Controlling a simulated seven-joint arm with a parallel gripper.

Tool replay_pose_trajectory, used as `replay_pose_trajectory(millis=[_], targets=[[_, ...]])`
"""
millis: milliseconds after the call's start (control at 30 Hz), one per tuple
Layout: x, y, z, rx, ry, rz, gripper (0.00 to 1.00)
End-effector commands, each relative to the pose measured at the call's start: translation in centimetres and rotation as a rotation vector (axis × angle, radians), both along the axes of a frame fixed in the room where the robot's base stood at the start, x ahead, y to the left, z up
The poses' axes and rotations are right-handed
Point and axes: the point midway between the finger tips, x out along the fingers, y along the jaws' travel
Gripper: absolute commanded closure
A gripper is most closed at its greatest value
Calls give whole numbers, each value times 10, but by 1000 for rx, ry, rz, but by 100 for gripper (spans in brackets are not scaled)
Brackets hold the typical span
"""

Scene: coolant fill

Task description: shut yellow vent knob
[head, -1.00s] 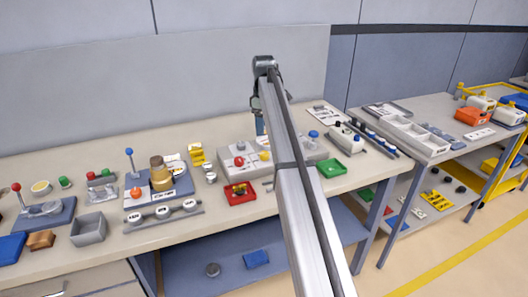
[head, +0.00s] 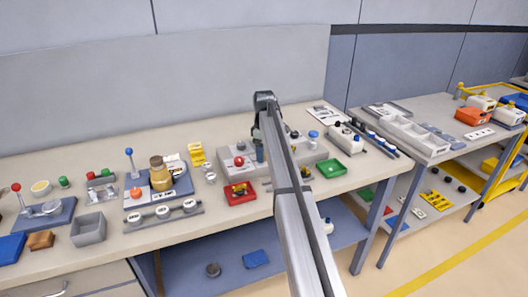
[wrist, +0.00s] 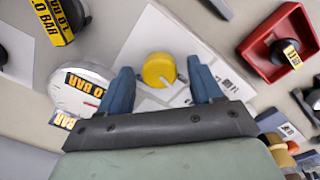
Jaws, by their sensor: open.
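The yellow vent knob (wrist: 159,70) shows in the wrist view as a round yellow cap on a pale plate with printed markings. My gripper (wrist: 160,76) is open, with one blue finger on each side of the knob; I cannot tell whether either finger touches it. In the head view my gripper (head: 259,151) is low over the grey fixture block (head: 226,160), right of its red knob (head: 239,161). The yellow knob is hidden there behind my gripper and arm.
In the wrist view a white gauge (wrist: 72,98) lies left of my fingers and a red tray (wrist: 251,50) with a black knob is at upper right. In the head view a blue-capped part (head: 313,135) and a green tray (head: 331,168) stand to the right.

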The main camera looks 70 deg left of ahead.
Motion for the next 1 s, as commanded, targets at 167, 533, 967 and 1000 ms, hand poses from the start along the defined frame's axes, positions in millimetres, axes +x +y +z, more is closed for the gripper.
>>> replay_pose_trajectory(millis=[167, 533, 967, 1000], targets=[[0, 0, 0, 0, 0, 0, 36], [0, 0, 0, 0, 0, 0, 71], [0, 0, 0, 0, 0, -18, 91], [0, 0, 0, 0, 0, -28, 91]])
